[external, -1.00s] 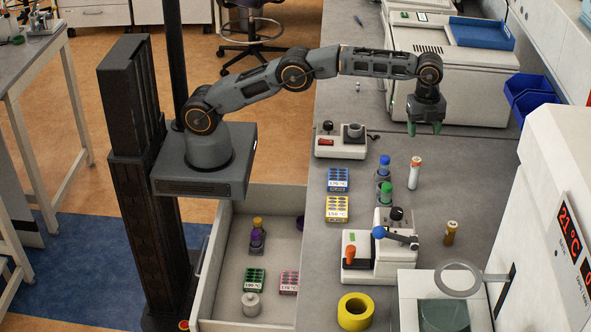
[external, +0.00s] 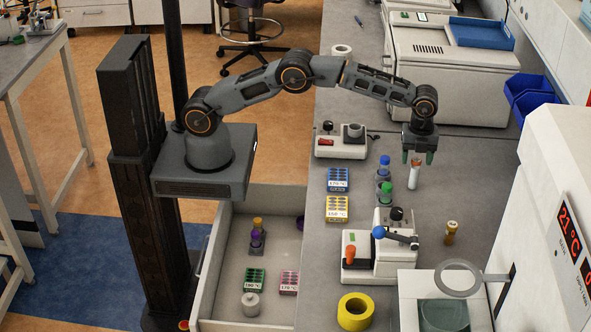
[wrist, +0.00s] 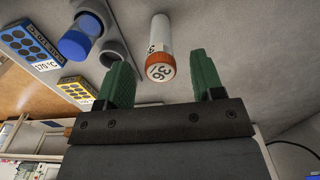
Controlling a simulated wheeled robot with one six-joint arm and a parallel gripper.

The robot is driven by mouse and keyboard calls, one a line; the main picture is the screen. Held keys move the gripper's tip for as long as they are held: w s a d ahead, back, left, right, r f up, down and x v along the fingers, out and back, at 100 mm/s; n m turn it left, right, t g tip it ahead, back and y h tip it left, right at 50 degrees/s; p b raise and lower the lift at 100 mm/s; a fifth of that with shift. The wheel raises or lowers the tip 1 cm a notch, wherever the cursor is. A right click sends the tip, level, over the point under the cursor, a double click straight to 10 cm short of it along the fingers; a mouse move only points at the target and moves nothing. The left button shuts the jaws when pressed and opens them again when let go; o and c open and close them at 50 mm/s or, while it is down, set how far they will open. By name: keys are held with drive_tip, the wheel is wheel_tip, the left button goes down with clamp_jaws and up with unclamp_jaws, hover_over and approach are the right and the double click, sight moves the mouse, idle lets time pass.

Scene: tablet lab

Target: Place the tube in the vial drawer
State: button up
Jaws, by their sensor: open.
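The tube (external: 413,175) is white with an orange cap and stands upright on the bench. In the wrist view its orange cap, marked 36, and white body (wrist: 161,48) show between and ahead of the fingers. My gripper (external: 418,158) is open and empty, its green fingers pointing down just above the tube, overlapping the cap in the external view. The fingers also show in the wrist view (wrist: 162,85). The open drawer (external: 222,270) is at the lower left, below the bench top.
Blue-capped and green-capped tubes (external: 386,190) stand in a grey holder just left of the tube. Blue (external: 338,180) and yellow (external: 337,209) racks, a small mixer (external: 340,142) and a lever device (external: 380,255) are nearby. A brown vial (external: 450,233) stands to the right.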

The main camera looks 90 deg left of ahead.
sight(415, 168)
drive_tip(key=shift+f+p, duration=0.4)
drive_tip(key=shift+f, duration=1.65)
drive_tip(key=c, duration=1.1)
drive_tip(key=shift+o, duration=0.2)
drive_tip(key=shift+r, duration=0.1)
